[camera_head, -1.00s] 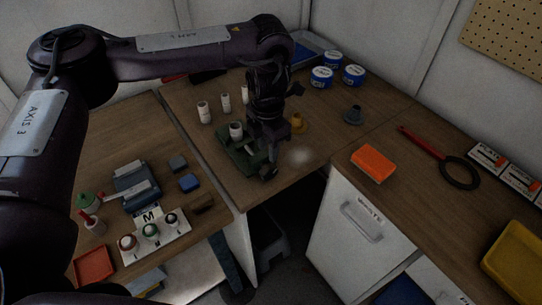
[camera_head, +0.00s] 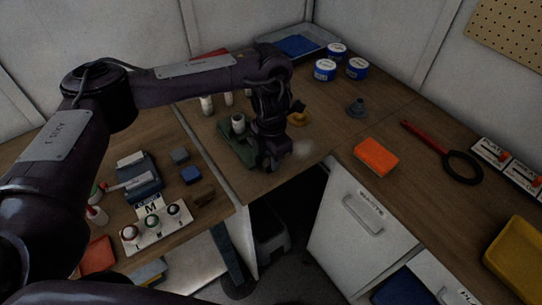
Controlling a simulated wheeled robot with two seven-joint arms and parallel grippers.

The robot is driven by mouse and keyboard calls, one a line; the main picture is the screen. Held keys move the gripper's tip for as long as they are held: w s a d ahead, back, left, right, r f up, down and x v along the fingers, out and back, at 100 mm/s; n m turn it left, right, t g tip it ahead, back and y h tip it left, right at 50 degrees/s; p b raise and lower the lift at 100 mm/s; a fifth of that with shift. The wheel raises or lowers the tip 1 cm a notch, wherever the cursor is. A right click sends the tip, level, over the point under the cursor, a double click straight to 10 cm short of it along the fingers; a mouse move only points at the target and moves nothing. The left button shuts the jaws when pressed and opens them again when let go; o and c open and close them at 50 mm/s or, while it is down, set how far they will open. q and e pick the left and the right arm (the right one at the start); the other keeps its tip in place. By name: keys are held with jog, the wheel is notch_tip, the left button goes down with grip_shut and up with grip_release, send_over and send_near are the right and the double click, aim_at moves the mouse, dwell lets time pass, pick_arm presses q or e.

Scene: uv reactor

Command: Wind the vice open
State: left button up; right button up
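The green vice (camera_head: 236,148) stands near the front edge of the middle table, with a white cylinder (camera_head: 238,124) upright at it. My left arm comes in from the left, and my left gripper (camera_head: 270,166) points down at the front right side of the vice. The gripper and wrist hide that side of the vice, including any handle. I cannot tell whether the fingers are open or shut. My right gripper is not in view.
White bottles (camera_head: 206,105) stand behind the vice. An orange block (camera_head: 376,156) lies near the right table's edge. A white waste cabinet (camera_head: 362,225) is below.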

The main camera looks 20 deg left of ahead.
pick_arm(q)
grip_shut()
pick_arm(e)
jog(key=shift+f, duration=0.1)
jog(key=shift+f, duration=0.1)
